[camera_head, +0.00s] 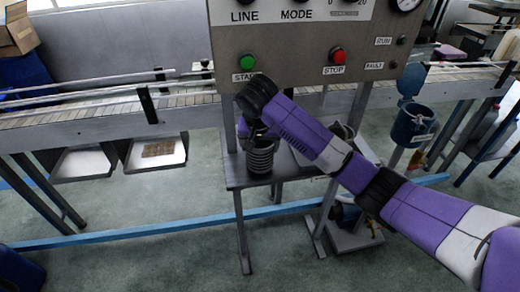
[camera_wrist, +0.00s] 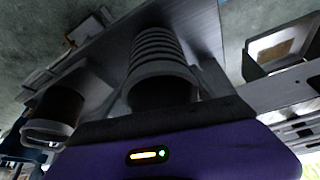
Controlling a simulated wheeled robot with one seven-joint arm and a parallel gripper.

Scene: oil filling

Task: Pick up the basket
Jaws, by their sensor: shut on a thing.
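A dark grey ribbed container (camera_head: 260,160), which I take to be the basket, is upright at the small grey table (camera_head: 236,180) under the control panel. My gripper (camera_head: 257,133) is at its top rim and is shut on it. In the wrist view the ribbed basket (camera_wrist: 165,52) fills the upper middle, directly in front of my gripper. The fingertips are dark and mostly hidden there. I cannot tell whether the basket's base touches the table.
A second container (camera_wrist: 58,108) stands beside the basket, partly behind my arm in the head view. The control panel (camera_head: 300,55) is close above my gripper. A conveyor (camera_head: 100,115) runs behind, with trays (camera_head: 156,153) below. A blue bucket (camera_head: 413,126) hangs at the right.

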